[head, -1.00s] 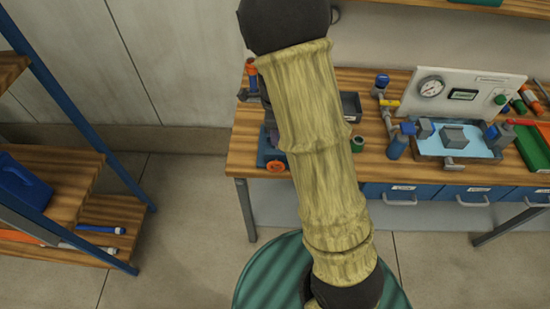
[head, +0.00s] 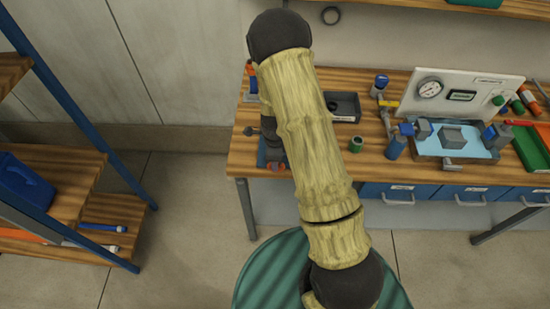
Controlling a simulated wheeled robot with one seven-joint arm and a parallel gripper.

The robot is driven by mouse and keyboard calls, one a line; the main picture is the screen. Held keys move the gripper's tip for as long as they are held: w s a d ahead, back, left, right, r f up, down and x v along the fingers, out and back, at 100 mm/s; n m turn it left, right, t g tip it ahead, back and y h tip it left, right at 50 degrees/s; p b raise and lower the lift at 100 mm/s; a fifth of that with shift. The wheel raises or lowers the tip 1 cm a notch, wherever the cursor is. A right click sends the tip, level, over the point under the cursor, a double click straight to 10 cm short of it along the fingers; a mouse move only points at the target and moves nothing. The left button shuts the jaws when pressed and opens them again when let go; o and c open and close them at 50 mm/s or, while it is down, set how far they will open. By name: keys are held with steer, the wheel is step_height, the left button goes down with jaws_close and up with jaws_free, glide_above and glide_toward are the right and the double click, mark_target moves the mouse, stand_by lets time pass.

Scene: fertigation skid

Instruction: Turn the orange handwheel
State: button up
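The orange handwheel (head: 277,166) is at the front left of the wooden bench, low on a blue device (head: 262,152). Only a small orange bit of it shows now; the rest is covered. Dark parts of my wrist and gripper (head: 272,150) show just left of my pale yellow arm, over or in front of the wheel. My arm hides most of the gripper and its fingers. I cannot tell whether it touches the wheel or whether it is open.
A dark tray (head: 343,106) and a small green cup (head: 355,144) stand right of my arm. Farther right are a blue-topped valve pipe (head: 381,82), a gauge panel (head: 430,90) and a basin (head: 452,145). A shelf rack (head: 60,180) stands left. Floor between rack and bench is clear.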

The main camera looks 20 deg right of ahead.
jaws_close()
